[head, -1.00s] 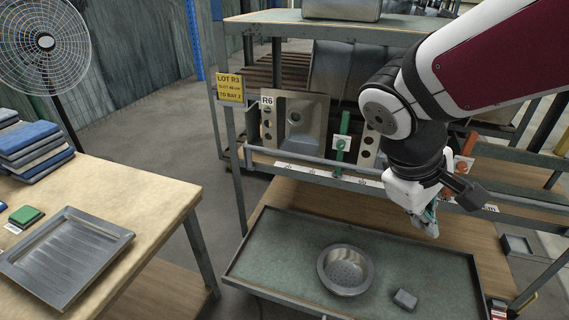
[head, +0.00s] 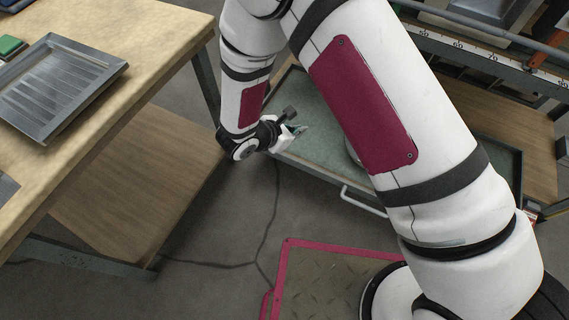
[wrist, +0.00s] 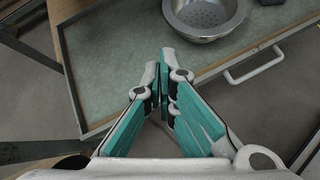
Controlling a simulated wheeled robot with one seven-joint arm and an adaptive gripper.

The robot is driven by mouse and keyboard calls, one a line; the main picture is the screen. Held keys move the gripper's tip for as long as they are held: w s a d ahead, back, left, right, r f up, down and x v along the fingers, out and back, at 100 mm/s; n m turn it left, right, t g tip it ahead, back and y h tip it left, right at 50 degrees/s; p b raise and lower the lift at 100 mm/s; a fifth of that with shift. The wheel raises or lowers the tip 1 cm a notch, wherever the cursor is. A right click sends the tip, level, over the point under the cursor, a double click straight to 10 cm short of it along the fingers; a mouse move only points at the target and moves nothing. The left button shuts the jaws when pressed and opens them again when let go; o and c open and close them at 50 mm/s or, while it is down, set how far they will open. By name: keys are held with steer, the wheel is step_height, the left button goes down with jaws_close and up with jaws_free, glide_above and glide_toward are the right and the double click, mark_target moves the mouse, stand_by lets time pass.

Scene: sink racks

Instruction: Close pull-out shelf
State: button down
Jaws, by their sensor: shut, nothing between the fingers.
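The pull-out shelf (head: 318,150) is a green-lined tray that sticks out from the rack toward me. In the head view my arm covers much of it. In the wrist view the shelf (wrist: 110,55) shows its front edge and a white bar handle (wrist: 254,68) at the right. A round metal strainer bowl (wrist: 206,16) lies on it. My gripper (head: 303,130) is at the shelf's left front corner in the head view. The gripper (wrist: 160,62) is shut and empty in the wrist view, left of the handle. I cannot tell whether it touches the shelf.
A wooden table (head: 165,40) with a ribbed metal tray (head: 62,88) stands at the left, close to my arm; a lower wooden shelf (head: 140,185) is under it. The floor (head: 215,225) in front of the pull-out shelf is clear.

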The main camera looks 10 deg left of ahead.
steer(key=s+a+f+n+y+b, duration=0.2)
steer(key=s+a+f+n, duration=0.15)
steer(key=f, duration=0.65)
steer(key=s+a+f+n+y+b, duration=0.15)
steer(key=s+a+f, duration=0.25)
steer(key=f, duration=0.7)
steer(key=n+b, duration=0.1)
steer(key=b, duration=0.5)
glide_toward(290, 163)
steer(key=shift+t, duration=0.3)
steer(key=shift+f+x, duration=0.2)
steer(key=shift+x, duration=2.1)
steer(key=shift+s+a+h, duration=0.15)
steer(key=shift+h, duration=0.1)
